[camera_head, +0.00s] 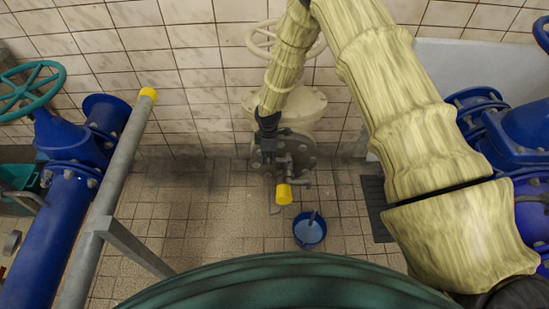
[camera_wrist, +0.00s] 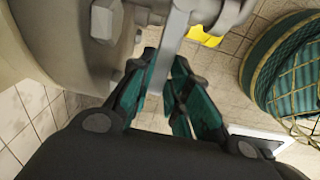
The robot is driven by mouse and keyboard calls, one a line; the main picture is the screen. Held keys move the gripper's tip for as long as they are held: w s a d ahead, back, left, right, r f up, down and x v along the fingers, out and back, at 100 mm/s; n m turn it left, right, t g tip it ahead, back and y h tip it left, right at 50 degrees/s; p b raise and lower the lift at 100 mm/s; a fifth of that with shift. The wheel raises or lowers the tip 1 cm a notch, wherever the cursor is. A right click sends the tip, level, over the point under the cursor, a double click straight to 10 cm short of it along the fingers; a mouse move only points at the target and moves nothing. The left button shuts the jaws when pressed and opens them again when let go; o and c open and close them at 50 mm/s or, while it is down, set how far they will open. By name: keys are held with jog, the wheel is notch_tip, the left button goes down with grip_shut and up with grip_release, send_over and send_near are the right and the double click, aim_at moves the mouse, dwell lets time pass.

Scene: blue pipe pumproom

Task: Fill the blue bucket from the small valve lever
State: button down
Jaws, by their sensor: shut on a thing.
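The blue bucket (camera_head: 310,233) stands on the tiled floor, just right of and below the small valve's yellow end (camera_head: 284,194). Its inside looks lighter blue; I cannot tell whether that is water. A dark upright piece shows at its rim. My gripper (camera_head: 269,154) is at the small valve beside the pale flanged pipe. In the wrist view my gripper (camera_wrist: 160,82) has its teal fingers on both sides of the grey small valve lever (camera_wrist: 170,50) and is shut on it. The bucket is not in the wrist view.
A grey rail with a yellow cap (camera_head: 147,95) rises at the left. Blue pipes flank the area, with a teal handwheel (camera_head: 30,88) at the left. A pale handwheel (camera_head: 262,38) sits behind my arm. A dark floor grate (camera_head: 376,208) lies right of the bucket.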

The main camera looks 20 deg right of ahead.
aim_at(269, 159)
jog(key=shift+w, duration=0.1)
dwell(0.3)
jog(key=c, duration=1.4)
grip_release()
jog(key=shift+o, duration=0.2)
jog(key=shift+r, duration=0.1)
notch_tip(269, 159, up, 12)
jog(key=s+f+m+y+p, duration=0.1)
jog(key=s+f+m, duration=0.1)
jog(key=s+f, duration=0.35)
jog(key=s+f+m+p, duration=0.1)
jog(key=s+f+m, duration=0.15)
jog(key=s, duration=0.55)
jog(key=s+d+f+m, duration=0.1)
jog(key=s+d+m, duration=0.1)
jog(key=s, duration=0.8)
jog(key=s+d+m+p, duration=0.1)
jog(key=s+m, duration=0.4)
jog(key=s, duration=0.5)
jog(key=s+d+f+m+h+p, duration=0.1)
jog(key=s+d+m, duration=0.2)
jog(key=s, duration=0.6)
jog(key=shift+s+d+f+m, duration=0.3)
jog(key=shift+s+d+m, duration=0.1)
jog(key=shift+m, duration=0.15)
